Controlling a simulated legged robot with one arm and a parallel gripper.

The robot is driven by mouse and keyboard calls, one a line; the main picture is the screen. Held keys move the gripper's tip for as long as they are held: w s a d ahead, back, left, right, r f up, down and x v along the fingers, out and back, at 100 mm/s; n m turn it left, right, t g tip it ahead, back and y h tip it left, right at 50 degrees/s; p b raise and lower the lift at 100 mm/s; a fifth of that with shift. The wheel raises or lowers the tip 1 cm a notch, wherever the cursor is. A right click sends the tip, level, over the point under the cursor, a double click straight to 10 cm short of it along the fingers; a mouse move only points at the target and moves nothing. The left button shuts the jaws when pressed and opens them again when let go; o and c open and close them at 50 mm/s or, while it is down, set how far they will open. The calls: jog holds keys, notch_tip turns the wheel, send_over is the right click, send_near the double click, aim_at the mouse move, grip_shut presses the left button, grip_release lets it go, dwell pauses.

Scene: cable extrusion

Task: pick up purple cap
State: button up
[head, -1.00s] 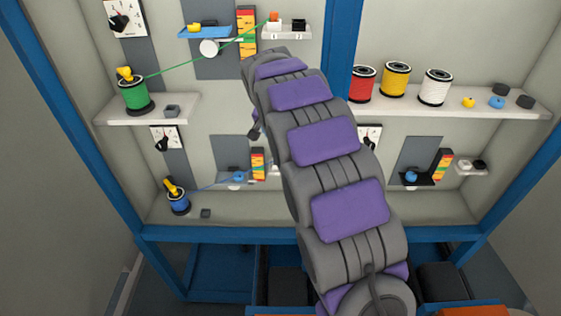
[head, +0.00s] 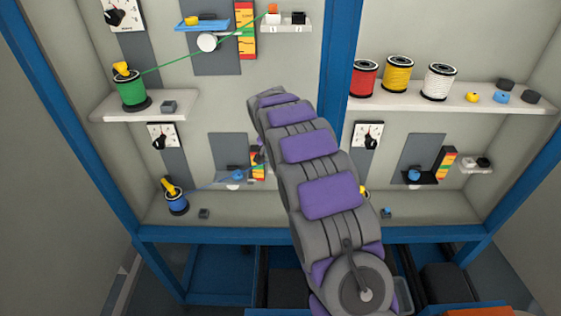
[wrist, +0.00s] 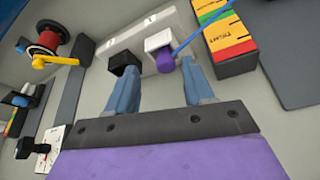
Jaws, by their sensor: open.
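The purple cap (wrist: 165,61) shows in the wrist view on the lower end of a white block. A blue cable (wrist: 207,30) runs up and right from beside it. My gripper (wrist: 158,72) is open, with one blue finger left of the cap and the other right of it. No contact between fingers and cap is visible. A black block (wrist: 125,62) sits left of the cap, close to the left fingertip. In the head view I cannot make out the cap; my arm covers that part of the lower panel.
A colour-striped block (wrist: 222,38) stands close to the right finger. A red spool (wrist: 46,42) with a yellow crank is at upper left. In the head view, a blue spool (head: 176,202) sits lower left and a green spool (head: 131,91) on the shelf above.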

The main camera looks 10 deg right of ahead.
jog(key=shift+w+a+f, duration=0.2)
jog(key=shift+a+f, duration=0.3)
jog(key=shift+a, duration=0.4)
jog(key=shift+o, duration=0.4)
jog(key=shift+d, duration=0.15)
jog(key=shift+d+r, duration=0.1)
jog(key=shift+d, duration=0.15)
jog(key=shift+c, duration=0.8)
jog(key=shift+d, duration=0.4)
jog(key=c, duration=0.3)
jog(key=shift+a, duration=0.5)
grip_shut()
